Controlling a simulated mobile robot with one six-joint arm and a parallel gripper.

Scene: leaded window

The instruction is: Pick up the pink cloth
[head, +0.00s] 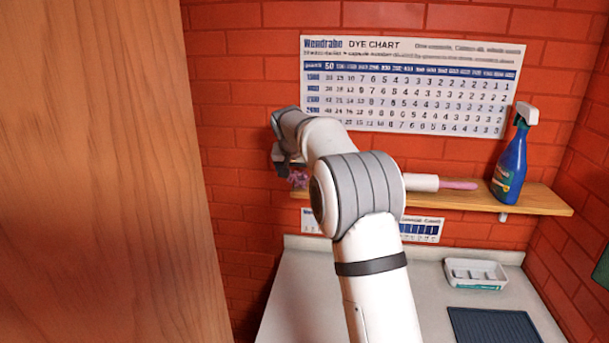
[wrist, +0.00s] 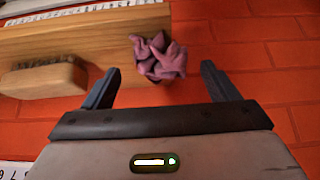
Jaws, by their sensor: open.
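The pink cloth (wrist: 160,57) is a crumpled mauve-pink bundle at the end of the wooden shelf (wrist: 105,38) in the wrist view. It lies ahead of and between the two fingers of my gripper (wrist: 166,82), which is open and empty. The fingertips are close to the cloth's near side; whether they touch it I cannot tell. In the head view a small part of the cloth (head: 298,177) shows at the shelf's left end, partly hidden by my arm. The fingers are mostly hidden there behind my arm.
A brush (wrist: 45,80) lies on the shelf left of the cloth. A blue spray bottle (head: 511,158) and a white-and-pink roller (head: 440,184) are on the shelf's right side. Below are a counter with a white tray (head: 475,273) and a dark mat (head: 495,326). A wooden panel (head: 100,170) stands left.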

